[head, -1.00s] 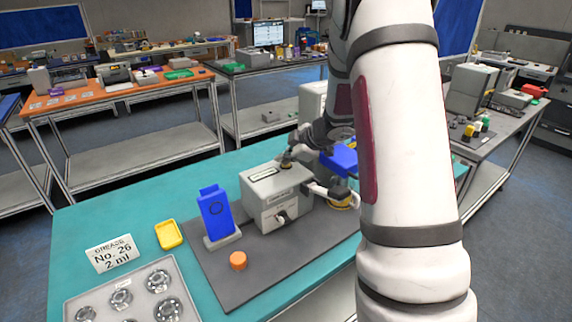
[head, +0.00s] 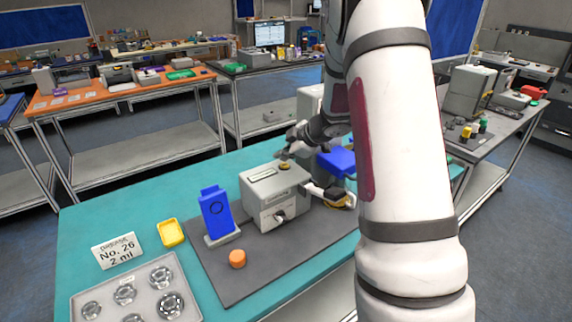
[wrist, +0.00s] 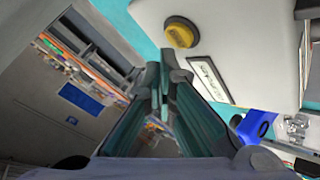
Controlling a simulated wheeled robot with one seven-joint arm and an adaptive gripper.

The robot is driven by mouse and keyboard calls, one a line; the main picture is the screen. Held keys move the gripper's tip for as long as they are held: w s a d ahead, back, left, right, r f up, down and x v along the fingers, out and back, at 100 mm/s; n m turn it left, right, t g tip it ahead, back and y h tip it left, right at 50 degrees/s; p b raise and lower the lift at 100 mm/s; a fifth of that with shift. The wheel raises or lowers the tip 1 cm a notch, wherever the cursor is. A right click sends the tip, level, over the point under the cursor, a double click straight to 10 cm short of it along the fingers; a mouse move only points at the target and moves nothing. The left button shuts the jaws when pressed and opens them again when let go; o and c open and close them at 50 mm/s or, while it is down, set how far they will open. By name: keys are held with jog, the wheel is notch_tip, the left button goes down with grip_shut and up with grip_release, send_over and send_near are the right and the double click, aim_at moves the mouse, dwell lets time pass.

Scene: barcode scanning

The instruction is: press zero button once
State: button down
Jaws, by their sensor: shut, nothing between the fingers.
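A light grey box-shaped machine (head: 275,204) stands on the dark mat, with a knob on its front. A round yellow button (head: 285,166) sits on its top; I see no zero marking on it. The button also shows in the wrist view (wrist: 180,33), beside a framed label or display (wrist: 211,80). My gripper (head: 290,152) is just above the rear of the machine's top, close to the button and apart from it. In the wrist view, my gripper's fingers (wrist: 163,76) are together and empty, and the button lies beyond and right of the tips.
A blue stand (head: 215,212) is left of the machine. An orange cap (head: 237,259) lies in front on the dark mat (head: 215,277). A yellow dish (head: 171,233), a grease label (head: 117,251) and a tray of bearings (head: 81,292) are at left. Teal table surface is free behind.

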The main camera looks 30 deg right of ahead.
aim_at(283, 166)
notch_tip(283, 166, up, 3)
jog(key=shift+s+f+p, duration=0.1)
jog(key=shift+p, duration=1.15)
notch_tip(283, 166, up, 2)
jog(key=shift+p, duration=0.65)
